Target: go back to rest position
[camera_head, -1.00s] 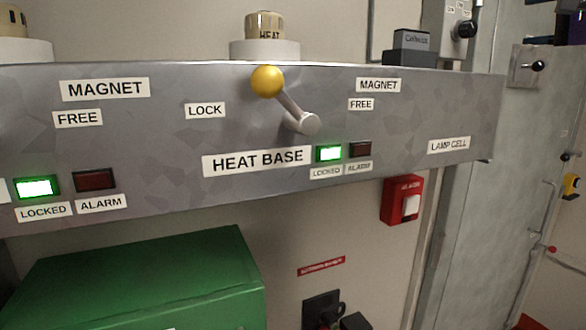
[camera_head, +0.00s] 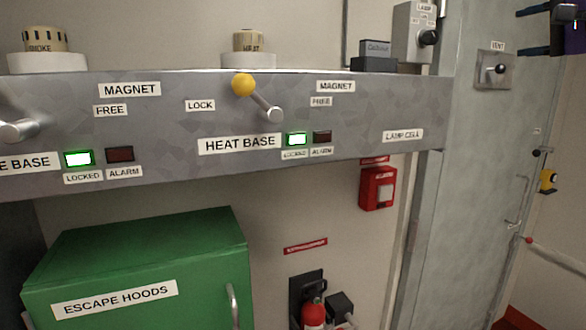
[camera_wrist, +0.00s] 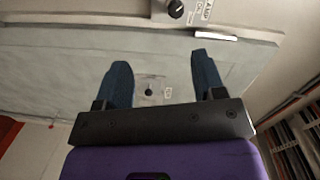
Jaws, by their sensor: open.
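My gripper (camera_wrist: 160,82) shows in the wrist view with its two blue fingers apart and nothing between them. In the head view my gripper (camera_head: 534,32) is at the top right corner, partly cut off by the frame edge. It is in the air in front of the grey door area, to the right of the grey panel (camera_head: 350,125). The yellow-knobbed lever (camera_head: 258,97) on the heat base tilts up and left, and its green locked light (camera_head: 296,139) is lit.
A green escape hoods box (camera_head: 140,260) stands below the panel. A red alarm box (camera_head: 377,188) is on the wall. A vent switch (camera_head: 496,69) is on the grey door (camera_head: 465,160). A red extinguisher (camera_head: 314,313) is at the bottom.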

